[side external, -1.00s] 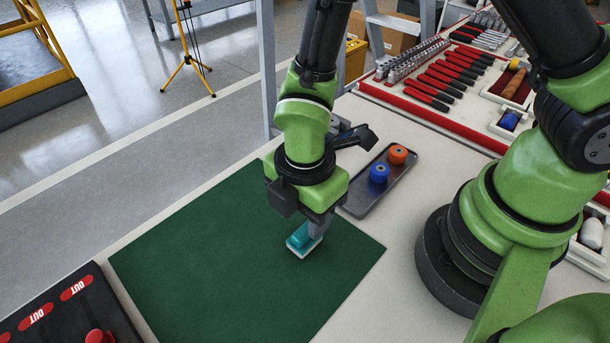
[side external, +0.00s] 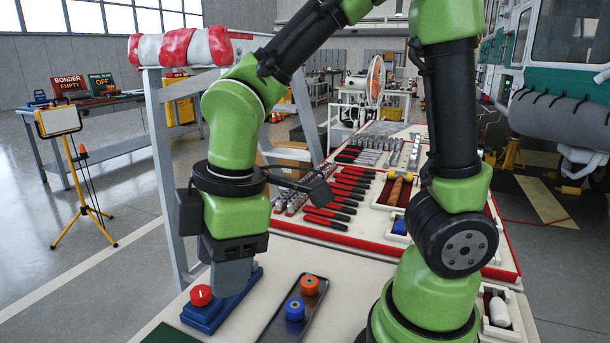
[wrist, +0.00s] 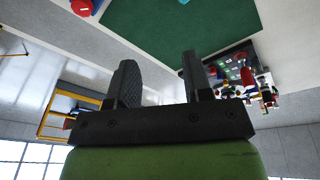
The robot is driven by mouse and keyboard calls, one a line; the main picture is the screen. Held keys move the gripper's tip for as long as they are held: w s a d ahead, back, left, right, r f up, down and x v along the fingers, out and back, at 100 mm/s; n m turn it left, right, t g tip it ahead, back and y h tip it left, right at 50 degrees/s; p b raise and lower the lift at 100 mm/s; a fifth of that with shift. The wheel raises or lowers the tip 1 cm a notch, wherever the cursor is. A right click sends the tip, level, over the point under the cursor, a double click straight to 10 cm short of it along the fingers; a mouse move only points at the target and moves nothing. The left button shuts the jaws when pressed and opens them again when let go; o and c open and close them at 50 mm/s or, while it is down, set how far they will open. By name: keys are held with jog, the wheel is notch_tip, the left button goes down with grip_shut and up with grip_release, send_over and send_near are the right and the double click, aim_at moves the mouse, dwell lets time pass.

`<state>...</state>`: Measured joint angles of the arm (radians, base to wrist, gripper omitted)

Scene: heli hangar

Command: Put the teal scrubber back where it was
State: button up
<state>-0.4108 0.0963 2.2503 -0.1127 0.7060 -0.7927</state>
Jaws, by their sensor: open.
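The teal scrubber cannot be made out for certain in either current view. A small bluish patch shows at the very top edge of the wrist view, too little to identify. My gripper (side external: 231,280) is seen from the side, with a blue block with a red knob close by in the picture; I cannot tell if they touch. In the wrist view the two dark fingers of my gripper (wrist: 160,62) stand apart with nothing between them. The green mat (wrist: 165,35) shows bare there, and only its corner (side external: 170,335) shows in the side view.
The blue block with the red knob (side external: 208,312) stands on the table by a dark tray (side external: 272,328) holding an orange knob (side external: 309,285) and a blue knob (side external: 295,309). A red-edged tool board (side external: 345,236) lies behind. A dark panel (wrist: 222,68) adjoins the mat.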

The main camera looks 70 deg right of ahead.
jog(key=s+d+r+m+t, duration=0.5)
jog(key=s+d+r+m, duration=0.2)
jog(key=m, duration=0.8)
notch_tip(320, 180, up, 2)
jog(key=shift+s+d+r+y, duration=0.2)
jog(key=shift+s+d+y, duration=0.1)
jog(key=shift+y, duration=0.1)
jog(key=shift+o, duration=0.2)
dwell(0.6)
